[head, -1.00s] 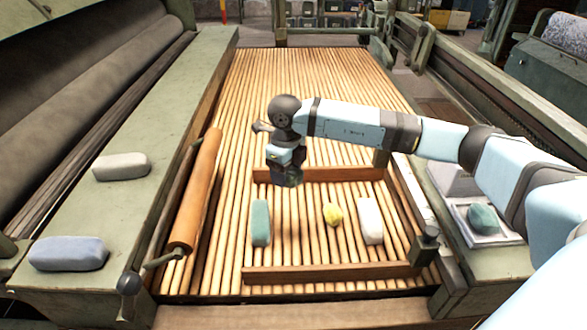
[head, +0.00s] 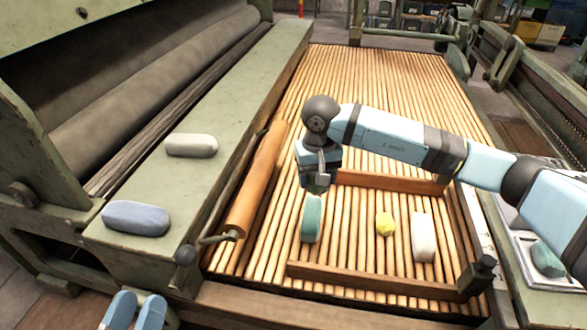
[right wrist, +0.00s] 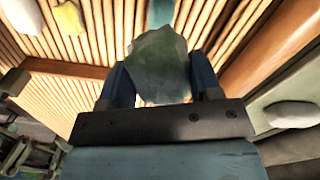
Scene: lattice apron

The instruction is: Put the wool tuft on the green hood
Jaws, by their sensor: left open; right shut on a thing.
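My right gripper (head: 318,170) is shut on a grey-green wool tuft (head: 317,186), held over the wooden lattice near the far end of a teal bar. The tuft also shows between the fingers in the right wrist view (right wrist: 162,65). The green hood (head: 215,122) is the long flat surface left of the lattice. A pale grey piece (head: 191,146) and a blue piece (head: 136,218) lie on it, apart from each other. My left gripper (head: 135,311) is open and empty at the bottom left edge, its fingers only partly in view.
On the lattice (head: 375,90) lie the teal bar (head: 312,219), a yellow lump (head: 385,224) and a white bar (head: 423,237), between two wooden rails. An orange roller (head: 258,178) lies between lattice and hood. A tray at right holds a green lump (head: 547,259). The hood between its two pieces is bare.

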